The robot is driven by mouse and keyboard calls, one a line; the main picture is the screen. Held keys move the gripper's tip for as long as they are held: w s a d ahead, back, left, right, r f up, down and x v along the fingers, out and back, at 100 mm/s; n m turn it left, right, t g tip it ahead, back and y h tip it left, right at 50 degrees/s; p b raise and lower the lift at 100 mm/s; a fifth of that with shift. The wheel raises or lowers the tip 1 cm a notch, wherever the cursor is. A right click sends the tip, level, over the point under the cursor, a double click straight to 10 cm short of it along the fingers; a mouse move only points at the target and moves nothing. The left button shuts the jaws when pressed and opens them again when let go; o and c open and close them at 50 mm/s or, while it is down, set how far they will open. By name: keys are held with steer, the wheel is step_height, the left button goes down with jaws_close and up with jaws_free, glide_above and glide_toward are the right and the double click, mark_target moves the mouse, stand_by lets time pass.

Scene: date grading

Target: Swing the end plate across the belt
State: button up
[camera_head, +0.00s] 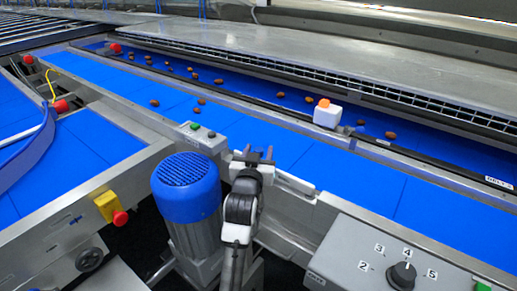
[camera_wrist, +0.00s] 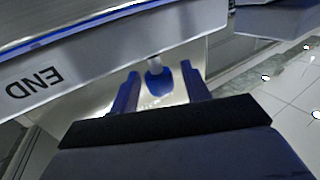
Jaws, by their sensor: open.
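In the wrist view a metal rail or plate (camera_wrist: 110,65) carries the label END, seen upside down. A blue knob (camera_wrist: 160,82) on a short metal stem sticks out from below it. My gripper (camera_wrist: 160,70) is open, with one blue finger on each side of the knob and a visible gap to each; I cannot tell how deep the knob sits between them. In the head view my gripper (camera_head: 259,156) is at the near edge of the blue belt (camera_head: 290,146). The knob and END label are not clear there, hidden or too small.
Brown dates (camera_head: 201,102) lie scattered on the belts. A white block with an orange top (camera_head: 327,115) stands at the divider. A blue-capped motor (camera_head: 186,185) stands left of my arm, a dial box (camera_head: 400,262) at the right. A red-button switch (camera_head: 112,208) is at lower left.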

steer(key=shift+w, duration=0.15)
jaws_close()
steer(key=shift+w+d+f+m+h+b, duration=0.3)
steer(key=shift+w+d+m+h+b, duration=0.1)
steer(key=shift+h+b, duration=0.3)
steer(key=w+d+m+g+h+b, duration=0.2)
steer(key=w+d+m+h+b, duration=0.1)
steer(key=h+b, duration=0.1)
steer(key=shift+w+d+f+b, duration=0.1)
steer(key=shift+d+b, duration=0.05)
steer(key=shift+b, duration=0.55)
steer(key=shift+w+d+r+m+g+h+b, duration=0.25)
steer(key=shift+d+r+m+g+h+b, duration=0.15)
steer(key=shift+d+h, duration=0.15)
jaws_free()
steer(key=shift+a, duration=0.1)
steer(key=shift+s, duration=0.1)
